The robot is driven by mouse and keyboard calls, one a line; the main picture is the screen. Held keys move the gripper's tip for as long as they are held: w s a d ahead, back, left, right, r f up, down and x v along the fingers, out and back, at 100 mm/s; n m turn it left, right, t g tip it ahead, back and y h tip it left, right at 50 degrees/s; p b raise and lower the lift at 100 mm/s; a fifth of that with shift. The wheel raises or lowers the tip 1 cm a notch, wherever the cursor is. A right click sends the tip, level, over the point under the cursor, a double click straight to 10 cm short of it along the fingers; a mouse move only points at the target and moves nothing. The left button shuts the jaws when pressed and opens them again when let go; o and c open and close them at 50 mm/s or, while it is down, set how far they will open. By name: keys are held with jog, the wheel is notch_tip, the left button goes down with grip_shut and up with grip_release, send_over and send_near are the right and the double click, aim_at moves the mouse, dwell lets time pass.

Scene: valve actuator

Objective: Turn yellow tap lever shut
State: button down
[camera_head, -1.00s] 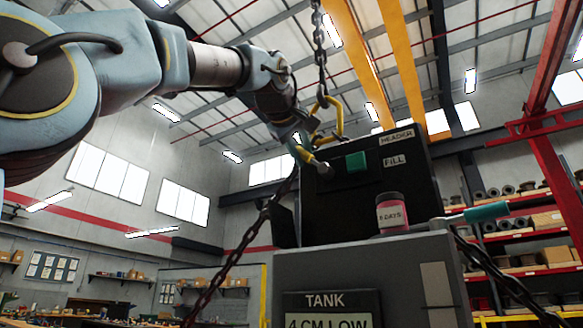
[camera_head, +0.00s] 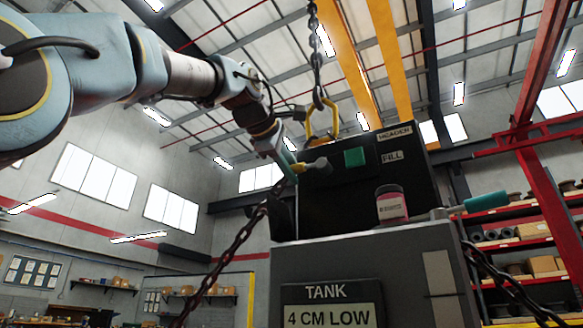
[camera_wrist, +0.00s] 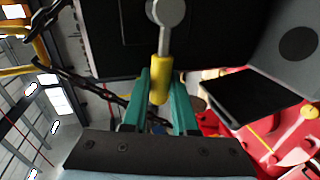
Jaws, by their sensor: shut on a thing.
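The yellow tap lever (camera_head: 299,168) sits on the upper left of the dark header tank (camera_head: 366,190). It points left, close to level, from its grey metal hub (camera_head: 319,165). My gripper (camera_head: 289,166) reaches it from the upper left and is shut on its yellow end. In the wrist view the yellow sleeve of the lever (camera_wrist: 160,78) lies between the two teal fingers of my gripper (camera_wrist: 160,85). The grey hub end (camera_wrist: 167,12) is beyond the fingertips.
A chain with a yellow ring (camera_head: 323,122) hangs just above the lever. A rusty chain (camera_head: 230,247) runs down on the left. A green block (camera_head: 355,157) and a pink jar (camera_head: 390,205) are to the right. A grey cabinet (camera_head: 400,265) stands below.

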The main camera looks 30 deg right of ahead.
jog(key=shift+f, duration=0.15)
dwell(0.4)
jog(key=c, duration=0.7)
grip_release()
jog(key=shift+a, duration=0.15)
jog(key=b+v, duration=0.2)
jog(key=v, duration=0.8)
jog(key=shift+a, duration=0.3)
jog(key=shift+s, duration=0.1)
